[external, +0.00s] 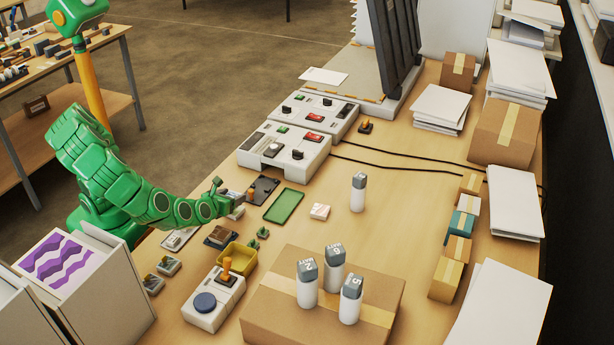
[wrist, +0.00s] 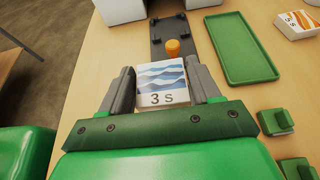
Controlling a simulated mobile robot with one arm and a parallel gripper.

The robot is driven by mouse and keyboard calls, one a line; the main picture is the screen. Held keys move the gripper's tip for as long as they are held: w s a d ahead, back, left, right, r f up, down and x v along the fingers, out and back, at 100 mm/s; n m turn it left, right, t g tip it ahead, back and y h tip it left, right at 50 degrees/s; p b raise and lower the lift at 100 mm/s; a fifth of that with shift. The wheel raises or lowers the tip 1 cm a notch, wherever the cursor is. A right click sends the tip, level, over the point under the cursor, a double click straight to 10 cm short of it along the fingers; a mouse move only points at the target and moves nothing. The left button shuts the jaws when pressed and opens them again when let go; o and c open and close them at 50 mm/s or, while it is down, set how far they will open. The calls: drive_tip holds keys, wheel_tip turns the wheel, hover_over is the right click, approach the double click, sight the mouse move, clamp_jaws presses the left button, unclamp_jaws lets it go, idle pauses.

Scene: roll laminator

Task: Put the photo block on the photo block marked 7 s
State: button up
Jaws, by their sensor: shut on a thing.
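My gripper (wrist: 167,88) is shut on a photo block (wrist: 161,84) with blue waves, marked 3 s. The block sits between the two grey fingers. In the external view my gripper (external: 237,197) is low over the table, beside a dark plate (external: 265,188) with an orange knob. Another photo block (wrist: 299,23), with an orange picture and also marked 3 s, lies right of the green tray; it also shows in the external view (external: 320,211). Two dark-pictured blocks (external: 168,265) lie near the left front. No mark 7 s is readable in either view.
A green tray (external: 284,206) lies right of the dark plate. The white laminator control units (external: 284,150) stand behind. A yellow bin (external: 238,260), a joystick box (external: 213,303) and a cardboard box (external: 270,318) with bottles are in front.

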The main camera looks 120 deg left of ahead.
drive_tip(key=shift+f, duration=1.55)
drive_tip(key=shift+f, duration=0.1)
drive_tip(key=o, duration=1.1)
drive_tip(key=shift+d, duration=0.1)
drive_tip(key=shift+v, duration=3.75)
